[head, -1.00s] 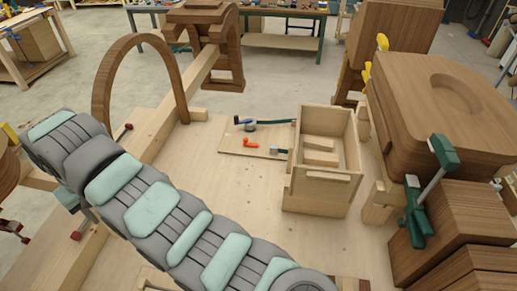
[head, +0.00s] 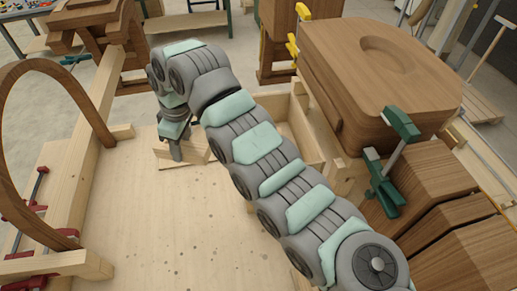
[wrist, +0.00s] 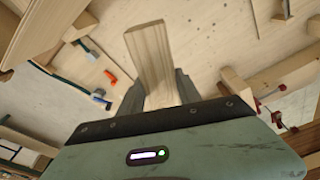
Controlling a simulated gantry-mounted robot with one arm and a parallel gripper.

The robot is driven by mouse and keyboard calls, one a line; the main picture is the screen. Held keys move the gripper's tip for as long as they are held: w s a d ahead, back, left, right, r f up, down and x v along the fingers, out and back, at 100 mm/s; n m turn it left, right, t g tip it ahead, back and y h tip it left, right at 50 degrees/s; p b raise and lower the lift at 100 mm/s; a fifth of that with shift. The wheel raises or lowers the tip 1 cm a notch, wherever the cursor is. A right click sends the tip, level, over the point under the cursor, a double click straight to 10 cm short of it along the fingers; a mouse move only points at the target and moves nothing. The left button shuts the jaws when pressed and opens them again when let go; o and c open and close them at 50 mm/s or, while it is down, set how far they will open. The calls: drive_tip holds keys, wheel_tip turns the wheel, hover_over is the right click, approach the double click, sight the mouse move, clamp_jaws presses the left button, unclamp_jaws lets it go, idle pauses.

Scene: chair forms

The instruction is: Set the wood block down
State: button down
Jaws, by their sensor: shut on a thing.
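My gripper (wrist: 157,92) is shut on a pale wood block (wrist: 150,52), which sticks out beyond the fingers in the wrist view. In the head view my gripper (head: 175,150) points down at the upper left of the pale worktop (head: 150,215), with the block (head: 197,151) at its fingertips. The block is over the worktop; I cannot tell whether it touches the surface. My arm hides part of this area.
An open wooden box (head: 297,118) is partly hidden behind my arm. A small board with an orange tool (wrist: 110,76) and a blue tool (wrist: 99,96) lies near the block. Brown chair forms (head: 385,65) with a green clamp (head: 385,185) stand right. A wooden arch (head: 15,95) stands left.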

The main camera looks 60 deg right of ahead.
drive_tip(key=s+d+r+n+p, duration=0.15)
drive_tip(key=s+d+n, duration=0.35)
drive_tip(key=s+d, duration=1.55)
drive_tip(key=shift+y, duration=0.3)
wheel_tip(320, 180, down, 20)
drive_tip(key=p, duration=0.4)
drive_tip(key=shift+s+a+r, duration=0.1)
drive_tip(key=shift+s+r, duration=0.05)
drive_tip(key=shift+r, duration=0.1)
drive_tip(key=c, duration=0.8)
unclamp_jaws()
drive_tip(key=shift+f, duration=0.1)
drive_tip(key=shift+c, duration=0.2)
drive_tip(key=shift+d+r+b, duration=0.2)
drive_tip(key=shift+r+b, duration=0.1)
drive_tip(key=shift+r, duration=0.25)
wheel_tip(320, 180, up, 11)
drive_tip(key=s+b, duration=0.1)
drive_tip(key=b, duration=0.2)
drive_tip(key=shift+s+d, duration=0.15)
drive_tip(key=shift+d, duration=0.3)
